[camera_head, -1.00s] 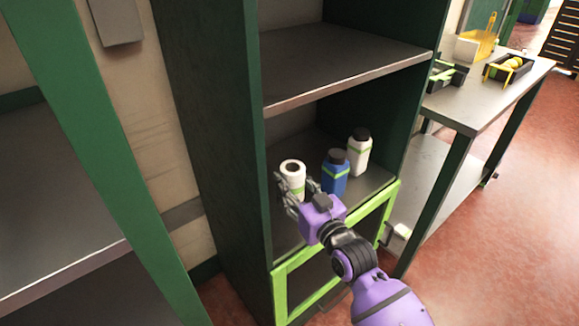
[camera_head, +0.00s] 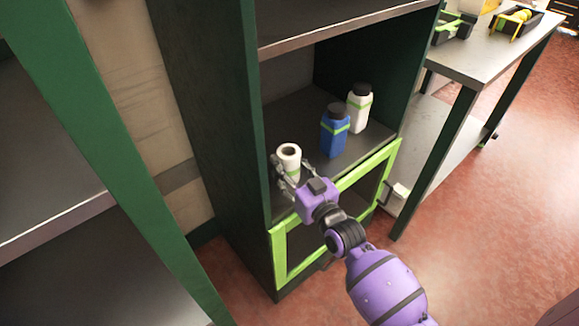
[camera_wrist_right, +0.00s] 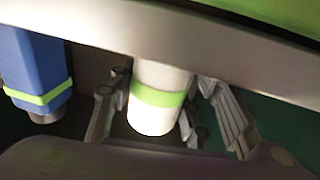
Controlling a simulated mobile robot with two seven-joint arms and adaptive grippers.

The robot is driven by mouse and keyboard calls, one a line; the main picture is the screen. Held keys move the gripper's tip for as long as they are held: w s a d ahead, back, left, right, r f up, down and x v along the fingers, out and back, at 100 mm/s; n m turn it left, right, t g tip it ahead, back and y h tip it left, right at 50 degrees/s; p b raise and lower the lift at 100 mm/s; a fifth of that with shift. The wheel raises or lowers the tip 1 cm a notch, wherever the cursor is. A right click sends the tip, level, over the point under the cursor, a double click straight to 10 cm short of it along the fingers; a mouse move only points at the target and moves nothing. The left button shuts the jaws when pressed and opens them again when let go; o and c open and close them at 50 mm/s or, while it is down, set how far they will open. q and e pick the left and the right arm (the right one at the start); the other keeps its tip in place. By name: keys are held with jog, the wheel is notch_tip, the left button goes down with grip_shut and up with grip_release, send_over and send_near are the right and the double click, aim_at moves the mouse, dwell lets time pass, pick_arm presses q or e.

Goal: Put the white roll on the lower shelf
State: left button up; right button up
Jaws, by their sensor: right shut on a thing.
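The white roll (camera_head: 289,152), with a dark hole in its top and a green band, is upright between the fingers of my right gripper (camera_head: 286,174). The wrist view shows the roll (camera_wrist_right: 155,116) between the two fingers, which are shut on it. In the head view it is over the front left of the lower visible shelf board (camera_head: 300,115), below the upper board (camera_head: 330,22). I cannot tell whether its base touches the board. My left gripper is not in view.
A blue bottle (camera_head: 334,134) and a white bottle (camera_head: 360,106) with dark caps stand on the same board, right of the roll. A green frame (camera_head: 362,172) runs below the board's front edge. The board behind the roll is clear. A side table (camera_head: 480,62) stands at right.

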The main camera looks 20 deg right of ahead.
jog(key=o, duration=1.2)
jog(key=shift+s+r, duration=0.1)
jog(key=s, duration=0.4)
jog(key=s+d+p, duration=0.1)
jog(key=s, duration=0.2)
jog(key=s+d, duration=0.1)
jog(key=s, duration=0.3)
jog(key=shift+s, duration=0.35)
